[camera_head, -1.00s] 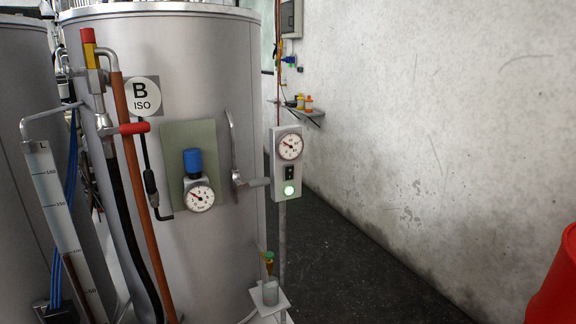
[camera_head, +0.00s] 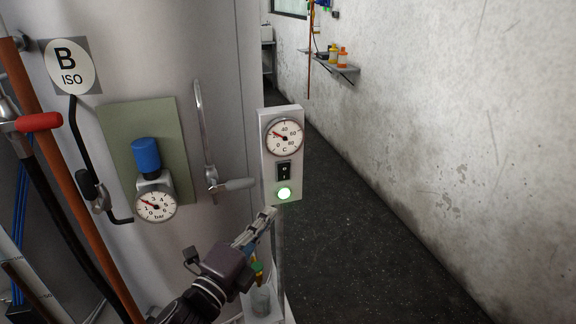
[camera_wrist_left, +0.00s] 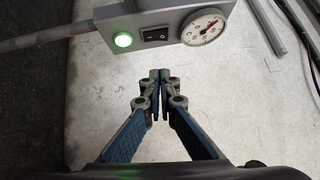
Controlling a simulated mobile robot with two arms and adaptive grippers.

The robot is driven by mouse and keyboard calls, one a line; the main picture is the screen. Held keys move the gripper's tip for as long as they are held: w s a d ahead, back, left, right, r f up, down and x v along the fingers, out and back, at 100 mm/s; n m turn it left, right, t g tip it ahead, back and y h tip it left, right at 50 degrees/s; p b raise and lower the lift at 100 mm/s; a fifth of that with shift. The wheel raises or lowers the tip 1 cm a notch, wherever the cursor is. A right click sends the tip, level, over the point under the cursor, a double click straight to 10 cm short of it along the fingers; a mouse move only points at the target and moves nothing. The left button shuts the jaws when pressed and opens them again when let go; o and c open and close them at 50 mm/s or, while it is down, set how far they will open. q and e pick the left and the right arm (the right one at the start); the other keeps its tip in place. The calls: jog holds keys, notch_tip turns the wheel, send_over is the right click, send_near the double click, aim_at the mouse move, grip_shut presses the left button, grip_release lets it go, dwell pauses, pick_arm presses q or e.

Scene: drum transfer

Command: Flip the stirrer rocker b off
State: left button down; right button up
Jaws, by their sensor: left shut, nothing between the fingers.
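The stirrer rocker (camera_head: 283,171) is a small black switch on a grey panel (camera_head: 268,190) beside tank B. It sits between a round temperature gauge (camera_head: 284,137) above and a lit green lamp (camera_head: 284,193) below. In the left wrist view the rocker (camera_wrist_left: 155,35) shows between the green lamp (camera_wrist_left: 123,40) and the gauge (camera_wrist_left: 203,27). My left gripper (camera_head: 268,214) is shut and empty, a little below the panel in the head view and apart from the rocker. Its closed fingertips (camera_wrist_left: 159,75) also show in the wrist view. My right gripper is not in view.
Tank B carries a blue-capped pressure regulator (camera_head: 147,158), a lever handle (camera_head: 232,185) left of the panel and a red-handled valve (camera_head: 38,122). A small cup (camera_head: 261,301) stands below my left gripper. A wall shelf (camera_head: 345,70) holds bottles. The dark floor at right is clear.

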pick_arm(q)
jog(key=s, duration=0.1)
jog(key=p, duration=0.2)
send_near(288, 169)
jog(key=w+d, duration=0.1)
jog(key=d, duration=0.3)
jog(key=w, duration=0.1)
jog(key=w+p, duration=0.1)
jog(key=w, duration=0.1)
jog(key=shift+w+a+r, duration=0.2)
jog(key=shift+a+r, duration=0.05)
jog(key=shift+r, duration=0.05)
jog(key=shift+w+a, duration=0.2)
jog(key=shift+w, duration=0.25)
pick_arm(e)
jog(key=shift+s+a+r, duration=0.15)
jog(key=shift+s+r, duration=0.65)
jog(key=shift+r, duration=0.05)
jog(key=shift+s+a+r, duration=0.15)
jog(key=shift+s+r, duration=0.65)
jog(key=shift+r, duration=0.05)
